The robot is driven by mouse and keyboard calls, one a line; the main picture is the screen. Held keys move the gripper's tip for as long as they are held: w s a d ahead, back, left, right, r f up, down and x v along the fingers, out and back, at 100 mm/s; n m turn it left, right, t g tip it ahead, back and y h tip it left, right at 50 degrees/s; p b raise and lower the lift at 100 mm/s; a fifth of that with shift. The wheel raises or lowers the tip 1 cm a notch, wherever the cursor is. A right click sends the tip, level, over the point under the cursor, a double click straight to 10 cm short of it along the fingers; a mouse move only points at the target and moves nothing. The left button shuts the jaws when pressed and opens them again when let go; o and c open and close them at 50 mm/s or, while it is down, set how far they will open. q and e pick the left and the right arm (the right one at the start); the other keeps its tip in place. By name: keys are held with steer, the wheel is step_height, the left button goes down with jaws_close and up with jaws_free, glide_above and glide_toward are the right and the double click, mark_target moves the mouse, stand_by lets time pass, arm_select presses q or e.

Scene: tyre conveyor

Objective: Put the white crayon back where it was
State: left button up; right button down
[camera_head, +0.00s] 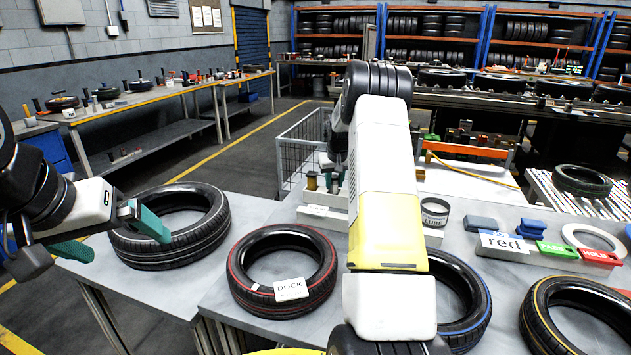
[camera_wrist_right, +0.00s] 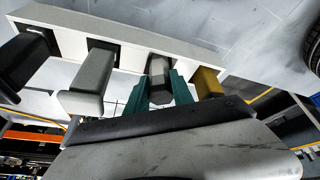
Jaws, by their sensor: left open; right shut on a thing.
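In the right wrist view, my right gripper (camera_wrist_right: 158,92) is shut on a hexagonal stick (camera_wrist_right: 158,68). The stick looks grey in the shade, and I cannot tell surely that it is the white crayon. Its end is at an opening in a white slotted holder (camera_wrist_right: 190,45); how deep it sits is unclear. A dark block and a pale grey block stand on one side of it, a yellow one on the other. In the head view the holder (camera_head: 322,217) is partly hidden behind my right arm. My left gripper (camera_head: 110,236) is open and empty by the left tyre (camera_head: 168,258).
A red-striped tyre (camera_head: 240,290) with a DOCK card (camera_head: 290,289) lies at front centre. A blue-striped tyre (camera_head: 478,310) is partly behind my right arm. A black LUBE tin (camera_head: 435,212), a "red" card (camera_head: 503,243) and coloured tags stand at right. A wire cage (camera_head: 296,150) is behind.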

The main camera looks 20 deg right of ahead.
steer(key=shift+f, duration=0.1)
steer(key=c, duration=1.1)
jaws_free()
steer(key=s+a+r+y, duration=0.1)
steer(key=s+a+r, duration=0.4)
steer(key=r, duration=0.5)
steer(key=s+a+r, duration=0.3)
steer(key=s+r, duration=0.4)
steer(key=r, duration=0.2)
steer(key=s+a+r+t, duration=0.1)
steer(key=s+a+r, duration=0.15)
steer(key=s, duration=0.35)
steer(key=s+a+r, duration=0.2)
steer(key=s+a, duration=0.2)
steer(key=s, duration=0.1)
steer(key=s+a+f+n+y, duration=0.1)
steer(key=s+a, duration=0.3)
steer(key=s, duration=0.6)
steer(key=s+a+f+y, duration=0.1)
steer(key=s+a, duration=0.3)
steer(key=s, duration=0.6)
steer(key=shift+s+a+f+n+t, duration=0.2)
steer(key=shift+s+f+n+t, duration=0.2)
steer(key=shift+f, duration=0.05)
